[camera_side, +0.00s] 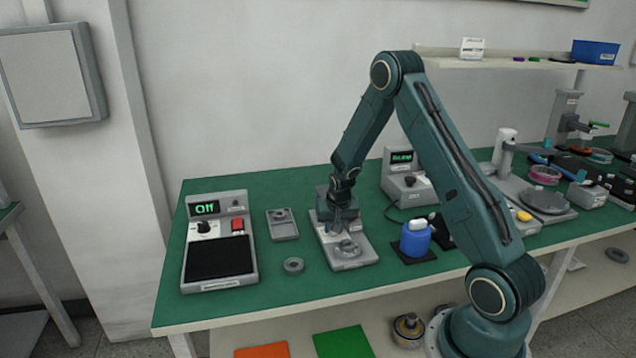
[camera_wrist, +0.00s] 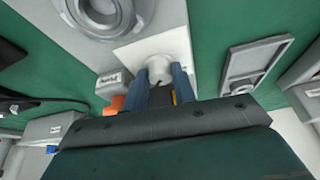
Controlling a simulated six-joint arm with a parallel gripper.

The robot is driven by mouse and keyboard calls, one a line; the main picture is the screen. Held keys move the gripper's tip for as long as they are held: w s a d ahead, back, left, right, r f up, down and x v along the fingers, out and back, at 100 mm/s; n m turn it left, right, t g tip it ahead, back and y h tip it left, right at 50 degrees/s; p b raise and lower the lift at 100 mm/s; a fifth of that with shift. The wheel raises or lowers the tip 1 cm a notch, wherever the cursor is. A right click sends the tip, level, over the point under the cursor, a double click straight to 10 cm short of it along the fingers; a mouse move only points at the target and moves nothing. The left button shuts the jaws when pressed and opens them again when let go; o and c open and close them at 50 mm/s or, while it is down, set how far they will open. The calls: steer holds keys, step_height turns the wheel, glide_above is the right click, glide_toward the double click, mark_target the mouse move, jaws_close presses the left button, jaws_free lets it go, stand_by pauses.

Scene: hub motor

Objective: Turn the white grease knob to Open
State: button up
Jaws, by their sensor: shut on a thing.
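The white knob (camera_wrist: 158,70) stands on a white plate (camera_wrist: 176,45) in the wrist view. My gripper (camera_wrist: 163,77) has its two blue fingers shut on the knob, one on each side. A small sign (camera_wrist: 108,79) beside the plate carries a short word, possibly "Partial". An orange piece (camera_wrist: 117,103) shows just left of the fingers, and a bit of yellow shows at the right finger. In the side view, my gripper (camera_side: 341,222) is down at the back of a grey fixture (camera_side: 352,262) and hides the knob.
A grey round-topped part (camera_wrist: 100,15) lies close to the plate. A flat grey tray (camera_side: 283,226), a loose ring (camera_side: 293,266) and a device reading "Off" (camera_side: 219,240) stand to the left. A blue container (camera_side: 415,240) stands to the right, near my arm.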

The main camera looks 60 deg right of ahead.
steer(key=o, duration=1)
steer(key=shift+r, duration=0.1)
steer(key=v, duration=1.3)
steer(key=shift+s+r, duration=0.15)
steer(key=shift+r, duration=0.15)
steer(key=shift+a, duration=0.15)
